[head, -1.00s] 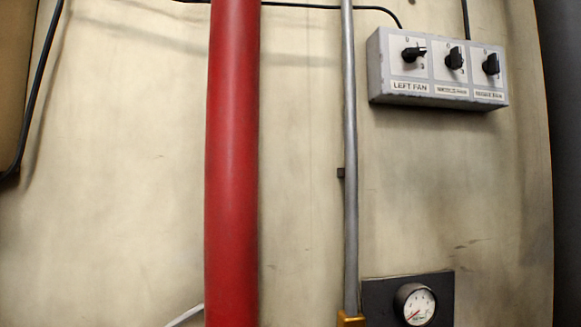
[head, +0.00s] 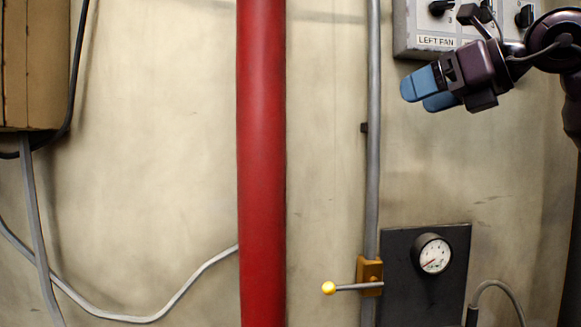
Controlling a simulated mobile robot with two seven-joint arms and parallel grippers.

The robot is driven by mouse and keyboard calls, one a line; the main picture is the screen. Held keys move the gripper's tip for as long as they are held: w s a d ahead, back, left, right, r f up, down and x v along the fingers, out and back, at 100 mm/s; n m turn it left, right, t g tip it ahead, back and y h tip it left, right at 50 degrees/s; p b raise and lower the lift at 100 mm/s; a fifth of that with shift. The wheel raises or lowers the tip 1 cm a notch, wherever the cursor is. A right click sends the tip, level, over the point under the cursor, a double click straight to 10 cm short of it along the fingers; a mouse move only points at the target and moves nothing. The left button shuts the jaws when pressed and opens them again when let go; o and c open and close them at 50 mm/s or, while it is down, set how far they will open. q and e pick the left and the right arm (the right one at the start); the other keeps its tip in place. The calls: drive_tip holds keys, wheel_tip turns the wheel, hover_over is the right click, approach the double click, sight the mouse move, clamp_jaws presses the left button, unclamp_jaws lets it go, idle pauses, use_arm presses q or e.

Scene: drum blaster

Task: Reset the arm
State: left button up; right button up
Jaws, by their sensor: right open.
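My right gripper (head: 425,92) shows at the upper right in the head view, with blue fingertips pointing left. It is open and empty, in front of the wall just below and partly over the grey switch box (head: 403,30). The box has black rotary knobs, and one label reads LEFT FAN; its right part is hidden by my right arm. My left gripper is not in view.
A red vertical pipe (head: 262,160) and a thin grey pipe (head: 372,180) run down the wall. A brass valve (head: 369,275) with a yellow-knobbed lever (head: 328,288) sits beside a pressure gauge (head: 433,254) on a dark panel (head: 402,300). A tan box (head: 35,70) hangs upper left.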

drive_tip(key=w+a+f+m+g+y, duration=0.1)
drive_tip(key=a+f+g+y, duration=0.25)
drive_tip(key=f, duration=0.65)
drive_tip(key=w+a+f+m+g+y, duration=0.2)
drive_tip(key=f+y, duration=0.2)
drive_tip(key=f, duration=0.6)
drive_tip(key=s+d+f+m+t+h, duration=0.1)
drive_tip(key=d+f+m+t+h, duration=0.15)
drive_tip(key=f+m+t, duration=0.6)
drive_tip(key=s+d+f+m+t+h, duration=0.1)
drive_tip(key=d+f+m+t, duration=0.3)
drive_tip(key=f+m, duration=0.9)
drive_tip(key=s+d+f+m+h, duration=0.3)
drive_tip(key=s+f+m+h, duration=0.25)
drive_tip(key=f, duration=0.55)
drive_tip(key=s+d+f+m+h, duration=0.2)
drive_tip(key=s+f+m+h, duration=0.3)
drive_tip(key=f, duration=0.5)
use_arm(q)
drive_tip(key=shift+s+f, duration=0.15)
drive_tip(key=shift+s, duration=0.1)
use_arm(e)
drive_tip(key=s+f+m+g+h, duration=0.4)
drive_tip(key=s+f+m+g, duration=0.2)
drive_tip(key=s+f, duration=0.9)
drive_tip(key=shift+d+m, duration=0.3)
drive_tip(key=shift+m, duration=0.5)
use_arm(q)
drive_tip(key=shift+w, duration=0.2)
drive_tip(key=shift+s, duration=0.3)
